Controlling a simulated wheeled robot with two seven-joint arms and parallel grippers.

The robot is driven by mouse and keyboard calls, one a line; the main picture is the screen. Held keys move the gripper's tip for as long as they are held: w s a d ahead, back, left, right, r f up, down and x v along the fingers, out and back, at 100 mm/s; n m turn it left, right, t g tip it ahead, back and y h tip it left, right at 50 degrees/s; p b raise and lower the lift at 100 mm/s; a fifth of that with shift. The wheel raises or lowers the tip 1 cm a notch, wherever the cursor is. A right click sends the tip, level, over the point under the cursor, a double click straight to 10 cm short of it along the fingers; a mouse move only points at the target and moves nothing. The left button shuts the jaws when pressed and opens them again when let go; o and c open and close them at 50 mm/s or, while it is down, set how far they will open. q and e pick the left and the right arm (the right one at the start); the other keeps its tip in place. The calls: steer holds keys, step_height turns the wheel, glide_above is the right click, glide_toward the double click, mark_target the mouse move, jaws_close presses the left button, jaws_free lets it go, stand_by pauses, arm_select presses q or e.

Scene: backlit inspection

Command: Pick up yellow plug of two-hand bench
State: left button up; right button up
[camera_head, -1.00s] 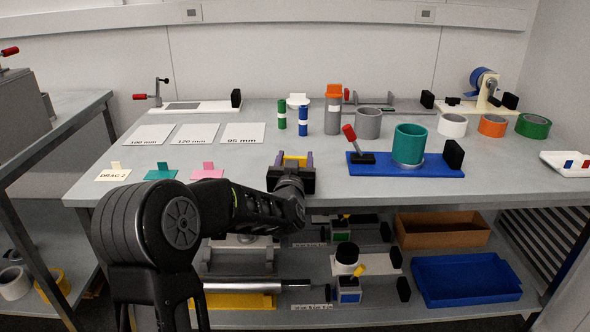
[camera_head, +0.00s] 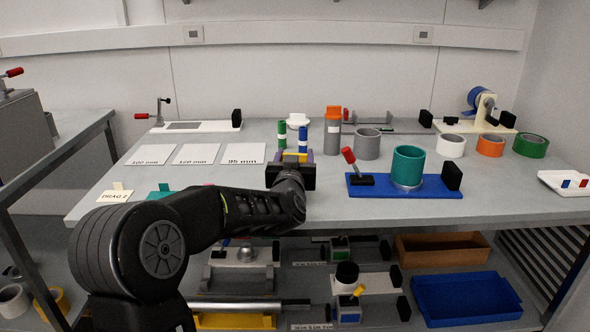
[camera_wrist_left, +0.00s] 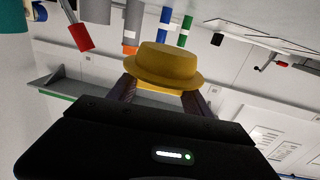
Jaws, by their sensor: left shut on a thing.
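The yellow plug (camera_wrist_left: 165,66) is a flanged round piece that fills the middle of the left wrist view. My left gripper (camera_wrist_left: 160,92) is shut on it, with a finger on each side. In the head view the plug (camera_head: 296,157) shows as a small yellow band between the fingertips of my left gripper (camera_head: 292,160), above the front-middle of the bench (camera_head: 240,205). I cannot tell its exact height over the bench. The arm hides part of the bench front. My right gripper is not in view.
Green (camera_head: 282,134) and blue (camera_head: 303,139) cylinders stand just behind the gripper. An orange-topped grey cylinder (camera_head: 333,136) and grey ring (camera_head: 367,145) stand to their right. A blue fixture plate (camera_head: 430,186) with a teal cup (camera_head: 407,166) lies right of the gripper. White labelled cards lie left.

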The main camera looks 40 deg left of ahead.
arm_select(q)
steer(key=shift+r, duration=1.35)
steer(key=shift+r, duration=0.1)
